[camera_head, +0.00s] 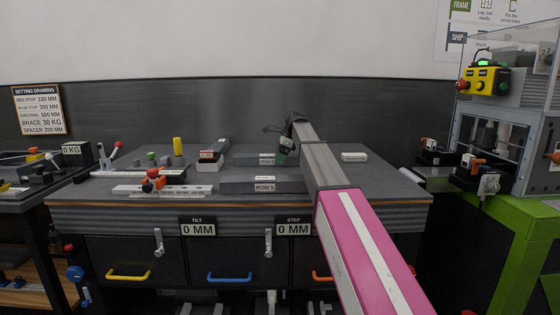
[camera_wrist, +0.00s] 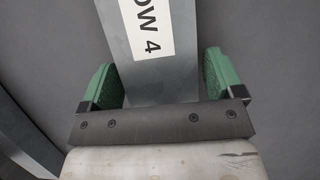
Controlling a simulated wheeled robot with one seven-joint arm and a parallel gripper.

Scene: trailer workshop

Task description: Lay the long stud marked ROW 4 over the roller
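The long grey stud with the white ROW 4 label (camera_head: 258,159) lies flat on the bench top, behind the stud marked ROW 5. My gripper (camera_head: 285,150) is at the right part of the ROW 4 stud, which my arm partly hides. In the wrist view my gripper (camera_wrist: 160,75) has its green fingers apart, one on each side of the ROW 4 stud (camera_wrist: 180,82). A narrow gap shows beside the stud, so the fingers do not appear closed on it. I cannot pick out the roller for sure.
The ROW 5 stud (camera_head: 235,186) lies near the bench (camera_head: 120,214) front. A white rail (camera_head: 190,191) with red and black fittings is to its left. A yellow cylinder (camera_head: 177,146) stands behind. A small white labelled block (camera_head: 354,157) lies right of my arm, with bare bench around it.

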